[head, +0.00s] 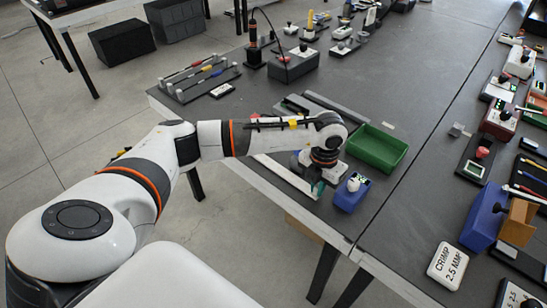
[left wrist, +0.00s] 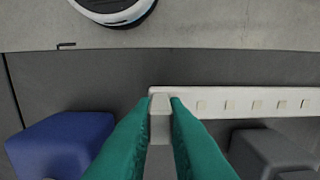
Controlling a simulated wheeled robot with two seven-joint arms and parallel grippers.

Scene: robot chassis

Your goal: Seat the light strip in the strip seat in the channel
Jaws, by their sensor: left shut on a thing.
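The light strip (left wrist: 250,103) is a white bar with several pale square patches, running right from my fingers in the left wrist view. In the head view it shows as a thin white bar (head: 284,176) near the table's front edge, partly hidden by my arm. My left gripper (left wrist: 160,112) has teal fingers closed on a pale block at the strip's end; it also shows in the head view (head: 318,186), low over the table. I cannot make out the strip seat. A long grey bar (head: 338,107) lies behind my wrist; I cannot tell whether it is the channel. My right gripper is out of view.
A blue box (head: 352,194) with a pale knob stands right beside my left gripper. A green bin (head: 377,149) stands behind it. A dark grey block (left wrist: 270,150) is close to the strip.

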